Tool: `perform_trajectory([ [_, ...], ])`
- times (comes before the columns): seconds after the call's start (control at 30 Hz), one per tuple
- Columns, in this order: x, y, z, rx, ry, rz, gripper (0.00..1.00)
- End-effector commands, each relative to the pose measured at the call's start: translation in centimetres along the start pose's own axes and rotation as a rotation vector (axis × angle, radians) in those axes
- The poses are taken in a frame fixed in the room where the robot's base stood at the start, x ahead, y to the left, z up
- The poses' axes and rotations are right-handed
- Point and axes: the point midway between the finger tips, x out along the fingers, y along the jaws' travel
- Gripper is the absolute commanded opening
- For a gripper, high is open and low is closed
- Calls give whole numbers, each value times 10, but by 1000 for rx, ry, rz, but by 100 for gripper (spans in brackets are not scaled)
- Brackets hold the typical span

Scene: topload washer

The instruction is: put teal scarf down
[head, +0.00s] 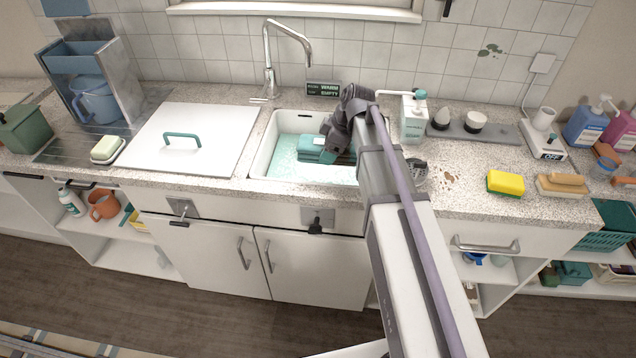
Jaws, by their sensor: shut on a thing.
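A teal folded cloth-like thing, which looks like the teal scarf (311,147), is at the sink basin (259,157), over or in the pale teal water. My gripper (330,148) reaches down into the basin area from the right and is shut on the teal scarf at its right side. The arm and the gripper's dark body hide part of the scarf and the right part of the basin. I cannot tell whether the scarf touches the water or the basin floor.
A faucet (270,60) stands behind the basin. A white lid with a teal handle (183,136) covers the counter to the left. A soap dispenser (413,120) stands to the right, and a yellow sponge (505,183) lies on the right counter.

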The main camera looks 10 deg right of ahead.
Motion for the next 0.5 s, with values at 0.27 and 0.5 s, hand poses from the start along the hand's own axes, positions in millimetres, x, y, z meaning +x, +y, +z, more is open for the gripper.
perform_trajectory([
  [0.27, 77, 0, 32, 2, 0, 1, 45],
  [0.5, 133, 0, 56, 3, 0, 2, 45],
])
